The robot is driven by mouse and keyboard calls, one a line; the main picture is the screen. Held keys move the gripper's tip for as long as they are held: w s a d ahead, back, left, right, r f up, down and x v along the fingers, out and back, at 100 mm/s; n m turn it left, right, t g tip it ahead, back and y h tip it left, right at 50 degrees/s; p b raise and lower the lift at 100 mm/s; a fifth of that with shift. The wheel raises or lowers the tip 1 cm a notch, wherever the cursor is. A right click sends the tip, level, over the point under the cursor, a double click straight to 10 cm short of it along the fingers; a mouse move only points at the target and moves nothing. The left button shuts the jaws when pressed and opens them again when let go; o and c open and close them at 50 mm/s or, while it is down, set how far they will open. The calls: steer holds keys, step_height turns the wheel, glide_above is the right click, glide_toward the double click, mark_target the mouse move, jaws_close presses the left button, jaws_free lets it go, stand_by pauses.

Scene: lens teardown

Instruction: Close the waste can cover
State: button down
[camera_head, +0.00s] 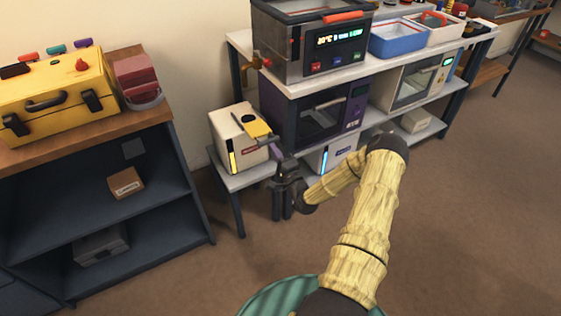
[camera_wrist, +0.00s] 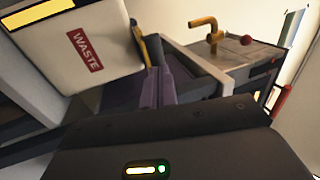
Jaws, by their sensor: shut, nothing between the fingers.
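The waste can (camera_head: 235,150) is a cream box with a yellow front stripe, standing on a low white table. Its red WASTE label (camera_wrist: 85,50) shows in the wrist view, where the can (camera_wrist: 60,45) appears turned on its side. The yellow cover (camera_head: 257,129) sits at the top, beside a dark round opening (camera_head: 249,118); it appears tilted up. In the wrist view the cover (camera_wrist: 138,45) is seen nearly edge-on. My gripper (camera_head: 272,146) is shut and empty, its purple fingertips (camera_wrist: 156,72) close to the cover. I cannot tell whether they touch it.
A dark purple oven (camera_head: 310,121) stands on the shelf unit close right of the can, below a lidded bath (camera_head: 335,62) with a brass tap. A small white device (camera_head: 335,152) is on the lower shelf. A yellow case (camera_head: 50,98) stands on the left cabinet. Floor between is clear.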

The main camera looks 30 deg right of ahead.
steer(key=shift+w, duration=0.25)
steer(key=b+x, duration=0.1)
steer(key=x, duration=0.1)
steer(key=f+b+x, duration=0.1)
steer(key=x, duration=0.2)
steer(key=b+x, duration=0.1)
steer(key=x, duration=0.2)
steer(key=shift+w+f, duration=0.25)
steer(key=shift+w, duration=0.05)
steer(key=shift+r, duration=0.1)
steer(key=p, duration=0.2)
glide_toward(263, 134)
steer(key=v, duration=0.5)
steer(key=shift+w+a, duration=0.1)
steer(key=shift+a, duration=0.1)
